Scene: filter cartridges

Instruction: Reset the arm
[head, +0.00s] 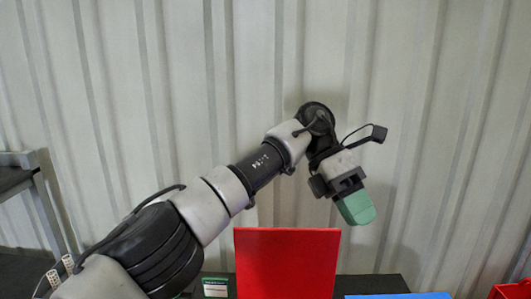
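My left arm comes in from the lower left and reaches up across the middle of the head view. Its wrist bends down, and my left gripper (355,207) hangs in the air right of centre, in front of the wall. A green blunt piece shows at the gripper's end. I cannot tell whether it is the fingers or something held, nor whether the fingers are apart. My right gripper is not in view.
A red upright panel (287,265) stands below and left of the gripper, on a dark surface (377,284). A blue flat thing (400,296) and a red bin (510,291) show at the bottom right. A small green-and-white label (215,288) is left of the panel. A grey rack (35,190) stands far left.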

